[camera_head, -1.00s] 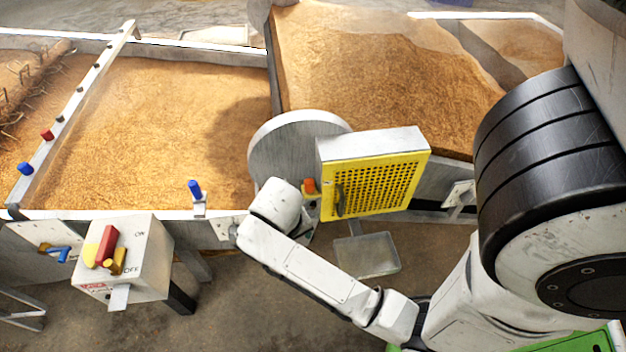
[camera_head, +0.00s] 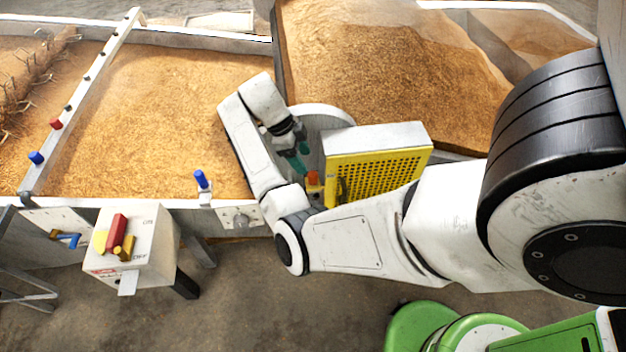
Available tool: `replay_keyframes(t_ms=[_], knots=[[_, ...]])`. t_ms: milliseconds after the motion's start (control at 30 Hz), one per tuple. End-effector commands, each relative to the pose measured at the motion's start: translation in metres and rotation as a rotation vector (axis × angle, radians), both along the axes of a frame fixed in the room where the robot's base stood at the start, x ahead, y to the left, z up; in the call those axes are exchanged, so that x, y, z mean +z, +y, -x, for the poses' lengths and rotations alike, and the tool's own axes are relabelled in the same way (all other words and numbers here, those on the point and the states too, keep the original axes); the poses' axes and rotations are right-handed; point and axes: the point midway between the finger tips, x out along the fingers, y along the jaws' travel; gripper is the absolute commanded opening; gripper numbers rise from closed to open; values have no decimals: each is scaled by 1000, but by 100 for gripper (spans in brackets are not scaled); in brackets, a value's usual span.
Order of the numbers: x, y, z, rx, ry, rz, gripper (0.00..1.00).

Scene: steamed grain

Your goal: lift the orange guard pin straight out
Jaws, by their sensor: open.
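The orange guard pin (camera_head: 313,179) stands at the left edge of the yellow perforated guard (camera_head: 378,172). Only its upper part shows; its lower end is hidden behind my arm. My gripper (camera_head: 300,165), with teal fingers, is just up and to the left of the pin, pointing down toward it. The gripper is open and looks empty. It appears apart from the pin, though the exact gap is hard to judge. A grey round disc (camera_head: 325,117) is behind the gripper.
A control box (camera_head: 137,240) with a red lever (camera_head: 117,230) stands at the lower left. A blue peg (camera_head: 201,179) rises from the trough rim. Grain beds (camera_head: 160,120) fill the back. A rail (camera_head: 85,90) crosses the left bed. My arm covers the area below the guard.

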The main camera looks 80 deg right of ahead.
Motion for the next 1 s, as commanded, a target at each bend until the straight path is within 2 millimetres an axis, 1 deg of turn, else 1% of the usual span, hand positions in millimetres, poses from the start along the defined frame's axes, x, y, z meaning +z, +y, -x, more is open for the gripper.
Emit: replay_keyframes(t_ms=[33,100,333,500,600,700,900,933,1000], knots=[[-8,0,4,1,2,-1,61],[-18,0,8,1,4,-1,61],[-38,-2,14,3,1,-2,61],[-63,-4,20,4,1,-3,61],[-74,-5,24,4,-1,-1,61],[-79,-5,26,3,-1,0,61],[-80,-5,26,4,-2,0,61],[-80,-5,26,4,-2,0,60],[-80,-5,26,4,-2,0,53]])
